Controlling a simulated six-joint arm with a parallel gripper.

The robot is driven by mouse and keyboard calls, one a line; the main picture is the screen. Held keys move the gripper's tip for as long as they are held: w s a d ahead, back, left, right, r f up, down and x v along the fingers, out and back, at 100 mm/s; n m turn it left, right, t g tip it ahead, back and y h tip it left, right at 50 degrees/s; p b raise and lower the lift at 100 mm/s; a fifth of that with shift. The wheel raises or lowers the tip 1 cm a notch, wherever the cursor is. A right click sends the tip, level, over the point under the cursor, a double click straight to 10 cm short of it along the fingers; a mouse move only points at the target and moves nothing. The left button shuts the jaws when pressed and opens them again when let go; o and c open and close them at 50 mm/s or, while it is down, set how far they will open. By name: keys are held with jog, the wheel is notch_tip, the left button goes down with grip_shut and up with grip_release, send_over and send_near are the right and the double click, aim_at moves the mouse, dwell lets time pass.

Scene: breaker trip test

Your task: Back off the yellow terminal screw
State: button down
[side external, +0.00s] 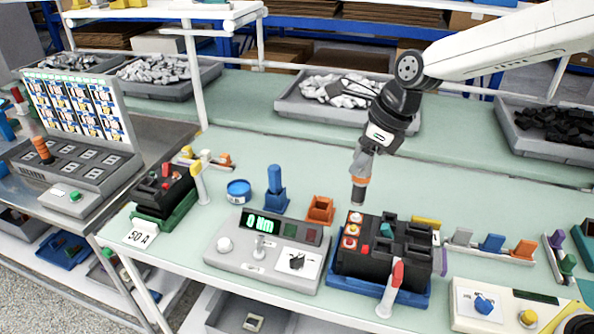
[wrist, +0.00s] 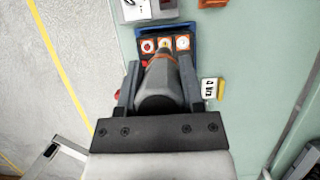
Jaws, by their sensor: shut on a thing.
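The black breaker (side external: 388,252) sits in a blue holder (side external: 405,297). Its row of three coloured terminal screws (side external: 352,230) is on the left side in the side view. The row also shows in the wrist view (wrist: 164,44); a yellow one seems to be among them, but the colours are too small to be sure. My gripper (side external: 364,165) is shut on a grey driver tool (side external: 358,190) with an orange band, held pointing down. In the wrist view the tool (wrist: 160,88) lies between both fingers. Its tip is above the breaker's back-left corner, apparently apart from the screws.
A torque station (side external: 262,255) reading 0 Nm stands left of the breaker. A red-tipped lever (side external: 391,288) rises in front. An orange block (side external: 320,210) and blue holder (side external: 276,193) stand behind. A panel with knobs (side external: 505,308) is at right.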

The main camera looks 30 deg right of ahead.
aim_at(354, 198)
jog(key=shift+f, duration=0.1)
jog(key=shift+f, duration=3.2)
jog(key=shift+f, duration=0.65)
dwell(0.7)
jog(key=shift+r, duration=0.2)
dwell(0.7)
jog(key=shift+r, duration=2.9)
